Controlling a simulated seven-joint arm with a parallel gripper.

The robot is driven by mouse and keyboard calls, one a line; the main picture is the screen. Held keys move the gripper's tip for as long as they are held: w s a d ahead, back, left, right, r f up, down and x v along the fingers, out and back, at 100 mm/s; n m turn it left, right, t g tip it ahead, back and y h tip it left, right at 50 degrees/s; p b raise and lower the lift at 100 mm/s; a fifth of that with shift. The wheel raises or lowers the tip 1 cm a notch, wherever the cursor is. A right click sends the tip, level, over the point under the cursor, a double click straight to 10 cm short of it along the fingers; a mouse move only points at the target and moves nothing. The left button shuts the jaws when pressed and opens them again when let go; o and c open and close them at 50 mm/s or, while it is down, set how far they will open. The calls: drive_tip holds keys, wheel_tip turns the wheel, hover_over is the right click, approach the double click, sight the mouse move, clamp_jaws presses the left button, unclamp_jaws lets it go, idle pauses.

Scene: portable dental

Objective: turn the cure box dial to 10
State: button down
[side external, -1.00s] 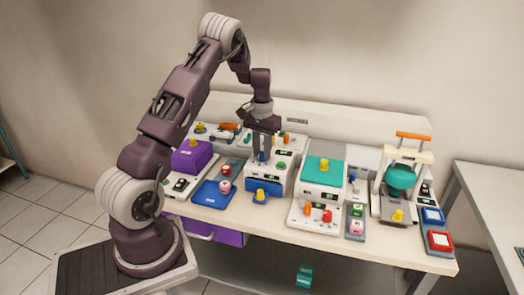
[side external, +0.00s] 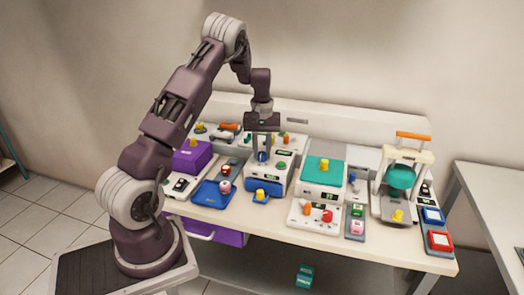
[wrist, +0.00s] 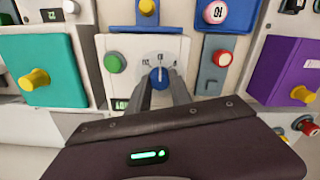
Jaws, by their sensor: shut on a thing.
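The cure box appears to be the white box (side external: 280,170) in the middle of the bench, with a blue dial (wrist: 159,77) and a green button (wrist: 114,62) on its top. In the wrist view the dial's pale pointer line aims toward the top of the picture, among small marks too small to read surely. My gripper (wrist: 159,92) is shut on the dial, one finger on each side. In the side view my gripper (side external: 262,150) points straight down over the box, and its fingers partly hide the dial.
A teal-topped box (side external: 323,170) stands right of it and a purple box (side external: 192,157) left. A blue tray (side external: 206,193) with a pink knob lies left. A yellow knob (side external: 260,194) is in front. The bench is crowded.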

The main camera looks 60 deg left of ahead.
sight(262, 153)
idle(0.3)
drive_tip(key=c, duration=1.2)
unclamp_jaws()
drive_tip(key=shift+o, duration=0.2)
wheel_tip(262, 153, up, 7)
drive_tip(key=shift+r, duration=0.1)
